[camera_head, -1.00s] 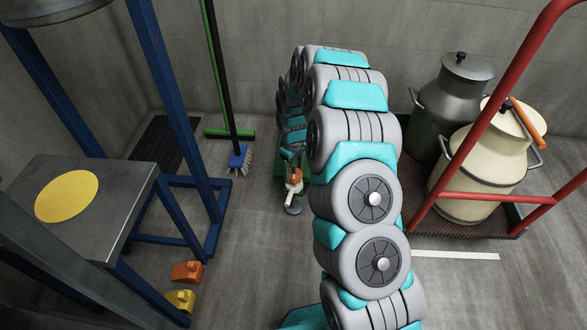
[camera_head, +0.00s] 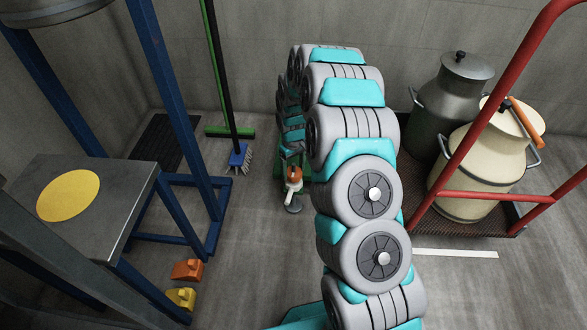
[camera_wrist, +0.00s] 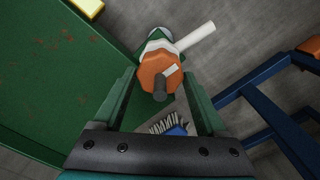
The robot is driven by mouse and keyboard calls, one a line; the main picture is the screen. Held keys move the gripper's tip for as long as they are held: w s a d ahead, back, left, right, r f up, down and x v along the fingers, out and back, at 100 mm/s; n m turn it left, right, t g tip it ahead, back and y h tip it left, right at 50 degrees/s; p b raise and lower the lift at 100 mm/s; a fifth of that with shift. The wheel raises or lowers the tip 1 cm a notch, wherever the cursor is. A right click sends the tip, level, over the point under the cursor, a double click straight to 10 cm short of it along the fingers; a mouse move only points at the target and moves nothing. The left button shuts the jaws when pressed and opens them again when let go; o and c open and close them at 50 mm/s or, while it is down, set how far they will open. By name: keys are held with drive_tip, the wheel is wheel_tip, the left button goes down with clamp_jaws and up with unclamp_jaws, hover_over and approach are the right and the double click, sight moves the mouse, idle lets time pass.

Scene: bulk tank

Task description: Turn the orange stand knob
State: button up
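The orange knob (camera_wrist: 158,72) is in the upper middle of the wrist view, with a pale bar and a dark grey peg on its face. It sits on a white fitting with a white spout (camera_wrist: 196,38). In the head view the orange knob (camera_head: 294,173) is small, just left of my arm. My gripper (camera_wrist: 159,75) is open; its two green fingers point toward the knob, one on each side in the picture. I cannot tell whether they touch it. In the head view my gripper is mostly hidden behind the arm.
A large green surface (camera_wrist: 60,70) lies left of the knob in the wrist view. A blue frame stand (camera_head: 185,100) with a grey table (camera_head: 110,215) stands at left. Milk cans (camera_head: 480,165) stand on a red-railed cart at right.

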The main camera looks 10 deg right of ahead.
sight(293, 171)
drive_tip(key=o, duration=0.3)
drive_tip(key=shift+r, duration=0.1)
wheel_tip(293, 171, up, 8)
drive_tip(key=shift+f+p, duration=0.25)
drive_tip(key=shift+p, duration=0.05)
idle(0.8)
